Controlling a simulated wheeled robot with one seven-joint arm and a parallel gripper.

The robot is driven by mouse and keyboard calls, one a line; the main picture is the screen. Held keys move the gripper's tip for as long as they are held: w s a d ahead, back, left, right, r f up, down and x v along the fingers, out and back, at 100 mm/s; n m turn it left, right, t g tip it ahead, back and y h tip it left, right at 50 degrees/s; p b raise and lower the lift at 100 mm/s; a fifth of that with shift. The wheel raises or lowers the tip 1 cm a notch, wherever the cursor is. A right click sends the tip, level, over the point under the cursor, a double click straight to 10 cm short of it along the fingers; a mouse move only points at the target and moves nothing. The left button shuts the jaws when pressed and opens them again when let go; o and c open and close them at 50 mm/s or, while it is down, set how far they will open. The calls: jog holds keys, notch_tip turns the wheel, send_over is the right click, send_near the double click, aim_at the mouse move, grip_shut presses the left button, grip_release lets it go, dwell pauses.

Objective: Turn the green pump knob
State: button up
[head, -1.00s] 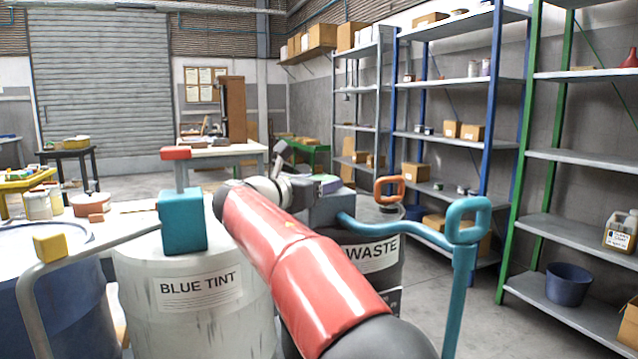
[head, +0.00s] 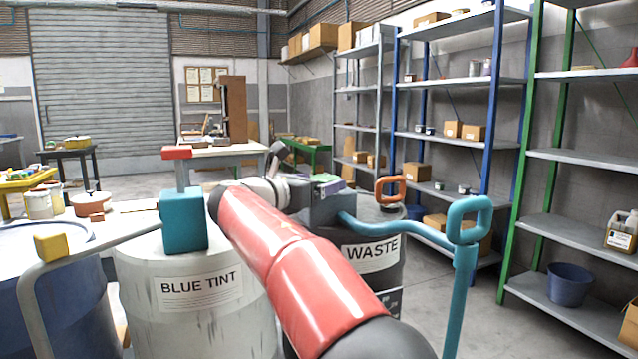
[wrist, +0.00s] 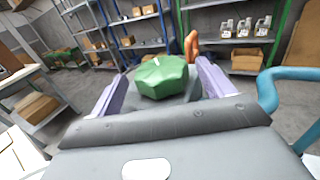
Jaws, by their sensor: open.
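The green pump knob (wrist: 162,78) is faceted with a pale mark on top. In the wrist view it sits between the two purple fingers of my gripper (wrist: 158,84), one on each side. My gripper is open, and I cannot tell whether either finger touches the knob. In the head view my gripper (head: 326,188) is above the dark drum labelled WASTE (head: 374,252). There the knob is mostly hidden by my gripper and arm.
A teal pipe with a loop handle (head: 466,222) stands right of my gripper. An orange handle (head: 390,188) is just behind it. The BLUE TINT drum (head: 190,310) with a teal pump block (head: 183,222) stands left of my arm. Shelves line the right side.

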jog(key=v, duration=0.7)
